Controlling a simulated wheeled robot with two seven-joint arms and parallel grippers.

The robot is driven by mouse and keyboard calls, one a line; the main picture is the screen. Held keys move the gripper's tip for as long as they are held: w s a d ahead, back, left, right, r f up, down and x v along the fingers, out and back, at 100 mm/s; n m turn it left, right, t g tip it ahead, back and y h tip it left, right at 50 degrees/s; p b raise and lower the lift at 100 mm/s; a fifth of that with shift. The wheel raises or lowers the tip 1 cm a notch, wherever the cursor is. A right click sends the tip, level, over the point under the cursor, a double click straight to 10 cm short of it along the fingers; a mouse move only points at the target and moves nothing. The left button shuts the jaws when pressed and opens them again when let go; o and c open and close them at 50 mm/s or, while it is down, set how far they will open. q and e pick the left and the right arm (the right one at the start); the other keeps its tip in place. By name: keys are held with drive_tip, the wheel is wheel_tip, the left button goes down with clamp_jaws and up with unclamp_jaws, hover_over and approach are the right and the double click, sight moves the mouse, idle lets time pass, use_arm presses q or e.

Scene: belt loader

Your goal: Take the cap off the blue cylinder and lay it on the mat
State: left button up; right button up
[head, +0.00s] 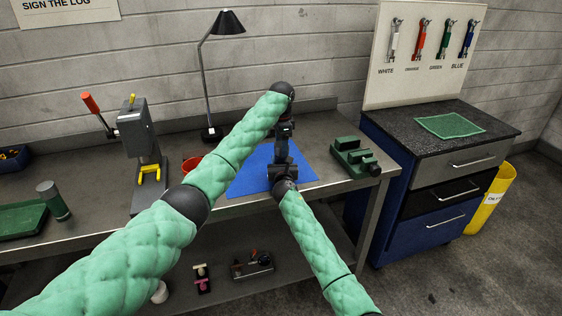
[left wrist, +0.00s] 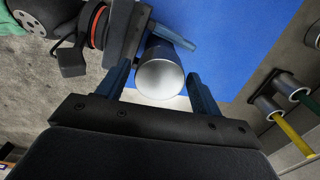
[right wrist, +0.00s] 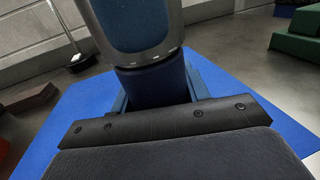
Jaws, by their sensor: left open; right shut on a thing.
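The blue cylinder (right wrist: 155,88) is dark blue and stands upright between my right gripper's fingers (right wrist: 158,92), which are shut on its body. Its silver-grey cap (left wrist: 160,78) is on top, seen end-on in the left wrist view. My left gripper (left wrist: 160,88) is open, pointing down, with one finger on either side of the cap. In the head view my left gripper (head: 283,132) is above my right gripper (head: 282,166), over the blue mat (head: 245,182); the cylinder is mostly hidden there.
A green fixture (head: 352,158) stands right of the mat. A red container (head: 191,163) and a grey press (head: 140,135) are to the left. A black lamp (head: 208,132) stands behind. The mat's visible parts are bare.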

use_arm(q)
drive_tip(key=m, duration=0.6)
drive_tip(key=shift+m, duration=0.3)
drive_tip(key=c, duration=1.1)
use_arm(e)
drive_tip(key=shift+d, duration=0.1)
use_arm(q)
drive_tip(key=shift+o, duration=0.2)
drive_tip(key=n, duration=0.3)
drive_tip(key=shift+n, duration=0.4)
drive_tip(key=n, duration=0.4)
drive_tip(key=shift+n, duration=0.8)
